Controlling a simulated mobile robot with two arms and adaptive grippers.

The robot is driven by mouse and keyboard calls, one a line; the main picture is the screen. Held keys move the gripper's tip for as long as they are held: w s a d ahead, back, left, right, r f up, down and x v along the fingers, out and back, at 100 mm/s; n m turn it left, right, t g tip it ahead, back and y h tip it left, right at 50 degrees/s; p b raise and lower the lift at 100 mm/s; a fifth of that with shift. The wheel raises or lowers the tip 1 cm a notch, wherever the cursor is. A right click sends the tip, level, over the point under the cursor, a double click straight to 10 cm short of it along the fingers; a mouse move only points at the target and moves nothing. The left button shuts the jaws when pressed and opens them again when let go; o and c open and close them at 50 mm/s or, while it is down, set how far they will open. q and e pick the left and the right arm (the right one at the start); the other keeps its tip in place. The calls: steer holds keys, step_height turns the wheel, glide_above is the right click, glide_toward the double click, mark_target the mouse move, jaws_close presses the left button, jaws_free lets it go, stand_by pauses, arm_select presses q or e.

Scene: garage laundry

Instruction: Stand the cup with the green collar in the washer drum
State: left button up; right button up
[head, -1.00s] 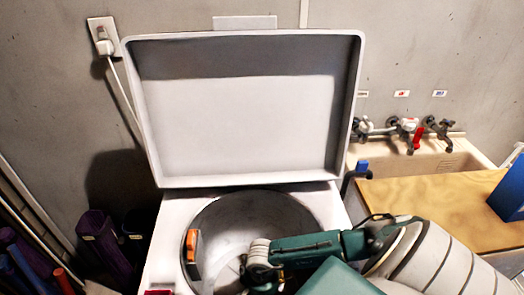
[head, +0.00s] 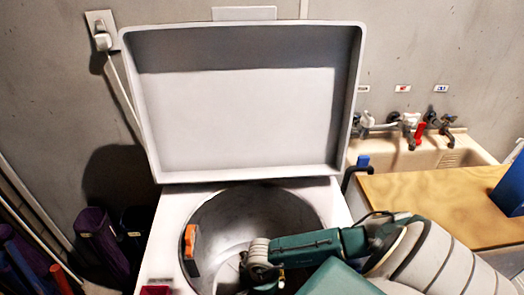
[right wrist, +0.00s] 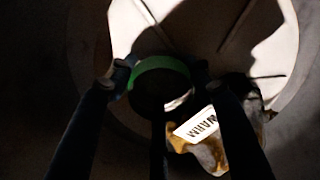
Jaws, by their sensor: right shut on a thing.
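The cup (right wrist: 160,65) with the green collar shows in the right wrist view, dark inside its green ring, between the two fingers of my right gripper (right wrist: 158,79). The fingers are shut on it. The pale drum floor lies beyond the cup; I cannot tell whether the cup touches it. In the head view the washer drum (head: 215,215) is open at the top, and my right arm reaches into it from the right. The cup is hidden there. My left gripper is not in view.
The washer lid (head: 240,120) stands raised behind the drum. An orange and grey piece (head: 191,243) sits on the drum's left inner wall. A crumpled cloth with a white label (right wrist: 200,125) lies beside the cup. A wooden counter (head: 430,205) and sink (head: 415,155) are at right.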

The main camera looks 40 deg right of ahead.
steer(key=shift+f, duration=0.2)
steer(key=shift+c, duration=0.3)
steer(key=shift+s, duration=0.15)
steer(key=shift+c, duration=1.2)
steer(key=o, duration=1.4)
steer(key=shift+f, duration=0.1)
steer(key=shift+w+r+p, duration=0.2)
steer(key=shift+r+p, duration=0.35)
steer(key=shift+r, duration=0.25)
steer(key=shift+r+p, duration=2.85)
steer(key=shift+r, duration=0.95)
